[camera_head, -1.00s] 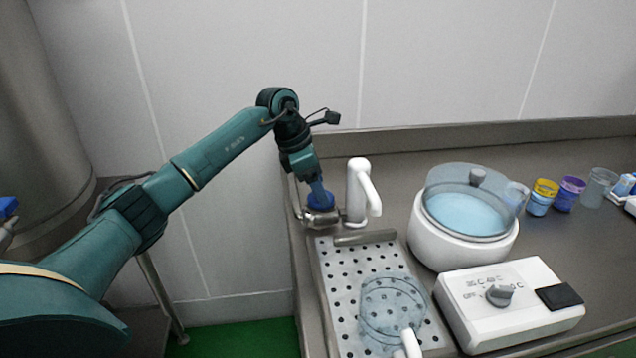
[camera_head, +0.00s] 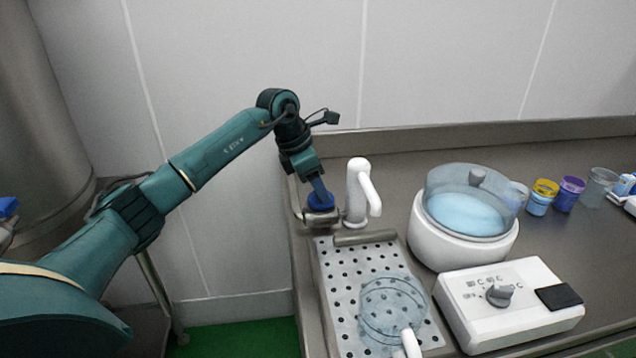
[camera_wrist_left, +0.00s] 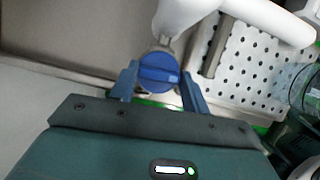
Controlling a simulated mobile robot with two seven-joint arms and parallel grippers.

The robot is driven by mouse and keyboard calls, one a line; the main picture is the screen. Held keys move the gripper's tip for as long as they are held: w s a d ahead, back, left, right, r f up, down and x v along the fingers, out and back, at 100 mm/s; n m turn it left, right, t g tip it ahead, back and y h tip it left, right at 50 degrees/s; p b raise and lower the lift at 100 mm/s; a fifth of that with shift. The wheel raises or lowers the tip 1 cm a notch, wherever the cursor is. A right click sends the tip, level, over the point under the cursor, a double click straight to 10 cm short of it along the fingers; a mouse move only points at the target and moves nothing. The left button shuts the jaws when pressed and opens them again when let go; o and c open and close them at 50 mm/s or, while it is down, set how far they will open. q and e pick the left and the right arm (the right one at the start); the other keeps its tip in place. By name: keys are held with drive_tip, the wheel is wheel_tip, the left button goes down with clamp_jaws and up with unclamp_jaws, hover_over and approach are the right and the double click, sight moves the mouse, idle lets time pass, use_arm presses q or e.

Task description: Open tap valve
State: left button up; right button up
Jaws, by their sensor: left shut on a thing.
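The blue round tap valve knob (camera_head: 321,203) sits on a metal fitting at the left of the white tap (camera_head: 357,190). My left gripper (camera_head: 319,194) reaches down onto the knob from above. In the left wrist view the blue knob (camera_wrist_left: 159,72) lies between the two blue fingers of my left gripper (camera_wrist_left: 160,82), which is shut on it. A raised ridge crosses the knob's face. The white tap (camera_wrist_left: 190,12) shows beyond it. My right gripper is not in view.
A perforated drain tray (camera_head: 335,290) lies in front of the tap, with a clear jug (camera_head: 392,308) on it. A white pot (camera_head: 462,240) with a clear lid and a control box (camera_head: 510,305) stand to the right. Several cups line the far right.

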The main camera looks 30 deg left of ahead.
use_arm(q)
drive_tip(key=n+y, duration=0.1)
drive_tip(key=n, duration=0.2)
drive_tip(key=n+t+y, duration=0.1)
drive_tip(key=n, duration=0.2)
drive_tip(key=shift+s+d+n, duration=0.1)
drive_tip(key=shift+d+n, duration=0.05)
drive_tip(key=shift+n, duration=0.15)
drive_tip(key=n+y, duration=0.2)
drive_tip(key=n, duration=0.4)
drive_tip(key=shift+d+b, duration=0.15)
drive_tip(key=shift+b, duration=0.2)
drive_tip(key=shift+y, duration=0.3)
drive_tip(key=o, duration=1)
drive_tip(key=shift+r, duration=0.1)
drive_tip(key=v, duration=1.3)
drive_tip(key=shift+s+b, duration=0.25)
drive_tip(key=shift+b, duration=0.15)
